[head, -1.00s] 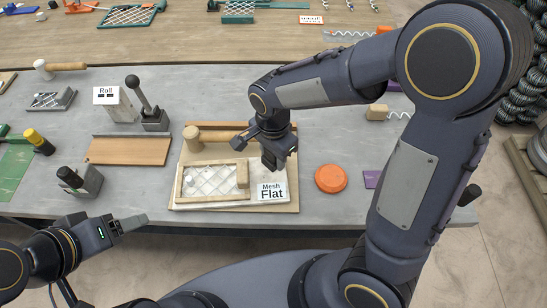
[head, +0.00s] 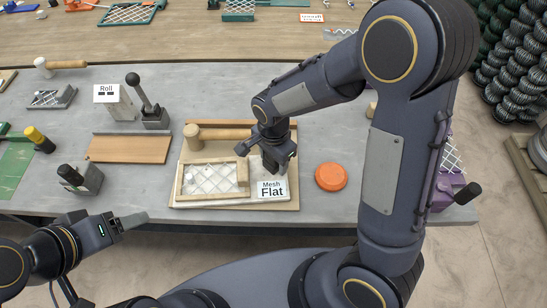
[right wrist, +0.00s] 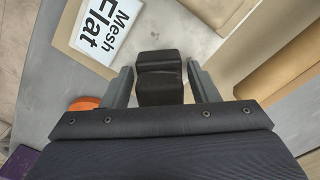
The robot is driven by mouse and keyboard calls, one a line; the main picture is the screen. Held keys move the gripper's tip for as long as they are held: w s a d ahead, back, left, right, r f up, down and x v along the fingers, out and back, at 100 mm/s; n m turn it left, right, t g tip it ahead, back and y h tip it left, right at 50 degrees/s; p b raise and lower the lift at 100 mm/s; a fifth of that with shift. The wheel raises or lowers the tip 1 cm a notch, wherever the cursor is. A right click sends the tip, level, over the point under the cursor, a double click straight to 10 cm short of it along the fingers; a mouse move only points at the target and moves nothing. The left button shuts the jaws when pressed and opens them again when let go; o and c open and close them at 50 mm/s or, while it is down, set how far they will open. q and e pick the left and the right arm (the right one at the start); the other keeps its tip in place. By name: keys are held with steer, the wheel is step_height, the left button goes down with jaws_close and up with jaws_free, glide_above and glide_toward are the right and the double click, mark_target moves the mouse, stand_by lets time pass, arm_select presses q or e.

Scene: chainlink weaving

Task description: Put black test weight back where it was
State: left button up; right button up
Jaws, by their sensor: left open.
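The black test weight (right wrist: 160,82) shows in the right wrist view as a dark, rounded block between the two fingers of my right gripper. Only narrow gaps, if any, separate it from the fingertips, and I cannot tell whether they press on it. In the head view my right gripper (head: 277,160) points down beside the "Mesh Flat" sign (head: 271,189), at the right end of the wooden mesh board; the weight is mostly hidden by the gripper there. My left gripper (head: 126,224) is open and empty off the table's front edge at lower left.
A framed mesh (head: 209,194) lies on the board, left of my right gripper. A wooden mallet (head: 220,135) lies behind it. An orange disc (head: 331,177) lies to the right. A black-handled grey block (head: 80,178) stands at left. Grey tabletop is clear around the disc.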

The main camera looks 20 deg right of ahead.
steer(key=shift+o, duration=0.5)
steer(key=shift+r, duration=0.1)
steer(key=shift+r, duration=0.25)
step_height(320, 180, up, 12)
steer(key=shift+f, duration=0.15)
steer(key=s+d+r+n+t+y, duration=0.1)
steer(key=s+d+n+t+y, duration=0.1)
steer(key=s, duration=0.6)
steer(key=s+d+r+n+t+y, duration=0.1)
steer(key=s+d+r+n+t, duration=0.1)
steer(key=s+d+n, duration=0.5)
steer(key=shift+s+r+n+t+y, duration=0.25)
steer(key=shift+s+n+t+y, duration=0.15)
steer(key=shift+s+n+t, duration=0.35)
steer(key=shift+w+d, duration=0.1)
